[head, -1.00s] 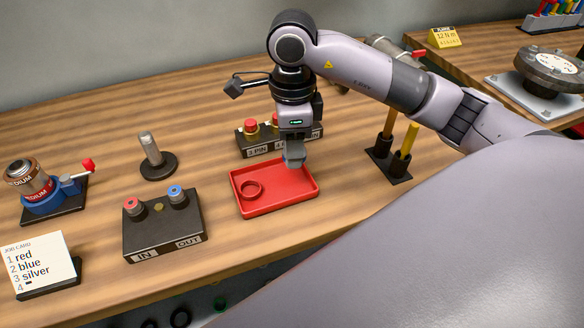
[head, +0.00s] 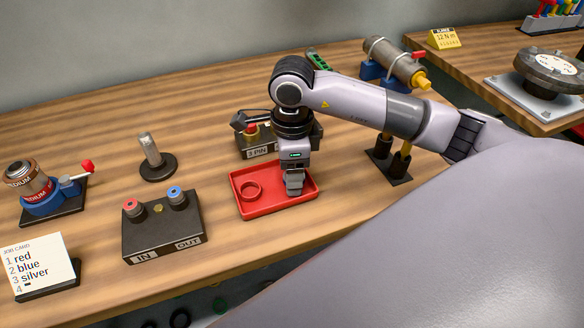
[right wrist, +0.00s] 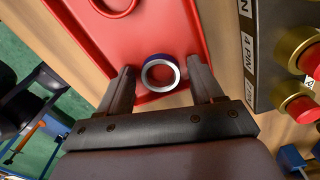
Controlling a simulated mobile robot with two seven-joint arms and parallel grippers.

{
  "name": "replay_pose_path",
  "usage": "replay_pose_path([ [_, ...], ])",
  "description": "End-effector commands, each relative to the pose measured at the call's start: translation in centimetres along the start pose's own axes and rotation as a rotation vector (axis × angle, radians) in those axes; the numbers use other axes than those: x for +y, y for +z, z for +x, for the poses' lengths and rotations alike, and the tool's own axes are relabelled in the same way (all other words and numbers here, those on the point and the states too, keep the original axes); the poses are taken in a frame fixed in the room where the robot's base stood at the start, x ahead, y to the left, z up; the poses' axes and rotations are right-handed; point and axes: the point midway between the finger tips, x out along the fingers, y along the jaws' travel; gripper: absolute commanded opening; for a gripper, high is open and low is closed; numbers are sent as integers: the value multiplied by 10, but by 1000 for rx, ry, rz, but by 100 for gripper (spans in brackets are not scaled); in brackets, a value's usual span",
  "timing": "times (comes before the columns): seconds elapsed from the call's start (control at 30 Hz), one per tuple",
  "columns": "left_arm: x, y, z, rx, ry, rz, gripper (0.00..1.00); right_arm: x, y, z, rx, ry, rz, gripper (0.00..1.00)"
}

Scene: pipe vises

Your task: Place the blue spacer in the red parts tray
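The blue spacer (right wrist: 148,64) is a blue ring with a silvery end face. In the right wrist view it lies in the red parts tray (head: 272,207), near one end, between the fingers of my right gripper (right wrist: 161,68). Small gaps show on both sides of it, so the fingers are open around it. In the head view my right gripper (head: 294,188) is low at the tray's right part and hides the spacer. The tray floor also shows in the right wrist view (right wrist: 160,28). My left gripper is not in view.
A red ring (head: 243,191) lies in the tray's left part. A dark block with red knobs (head: 252,153) stands close behind the tray. An IN/OUT block (head: 163,229) is to its left, a holder with yellow-handled tools (head: 388,170) to its right.

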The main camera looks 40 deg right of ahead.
Motion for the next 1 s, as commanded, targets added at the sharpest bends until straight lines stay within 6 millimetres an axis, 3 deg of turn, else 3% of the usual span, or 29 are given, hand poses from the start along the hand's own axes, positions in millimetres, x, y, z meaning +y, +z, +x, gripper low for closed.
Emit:
replay_pose_path([
  [0.43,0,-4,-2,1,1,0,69,-1,0,-9,-2,-2,0,70],
  [0.8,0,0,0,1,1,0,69,-1,0,-87,-3,-6,0,70],
  [1.0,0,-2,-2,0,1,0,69,-1,0,-114,0,-3,1,70],
])
